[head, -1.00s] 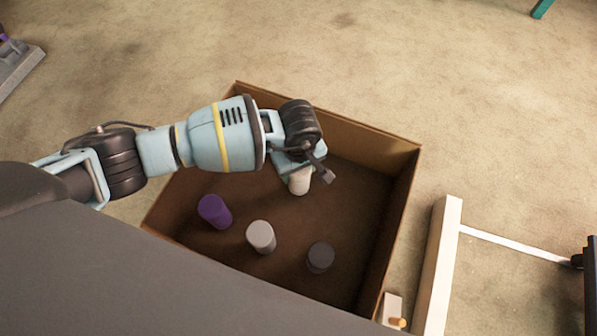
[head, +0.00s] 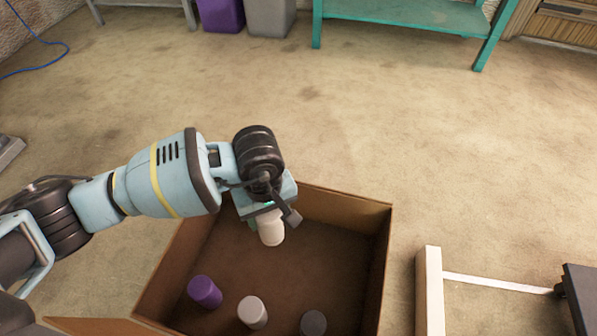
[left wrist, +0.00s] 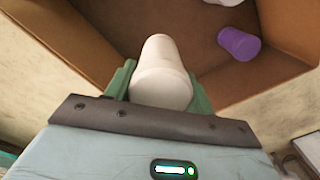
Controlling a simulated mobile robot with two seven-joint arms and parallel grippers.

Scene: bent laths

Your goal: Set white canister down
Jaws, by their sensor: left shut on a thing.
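The white canister (head: 271,230) is held by my left gripper (head: 262,212), above the far part of an open cardboard box (head: 345,208). In the left wrist view the canister (left wrist: 160,72) sits between the two green fingers (left wrist: 160,88), which are shut on it. The box wall and floor show beyond it. In the head view its lower end hangs over the box floor; how high I cannot tell exactly. My right gripper is not in view.
Inside the box stand a purple canister (head: 205,291), another whitish canister (head: 252,312) and a dark grey canister (head: 313,323), all toward the near side. The far right of the box floor is clear. A pale beam (head: 430,290) lies right of the box.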

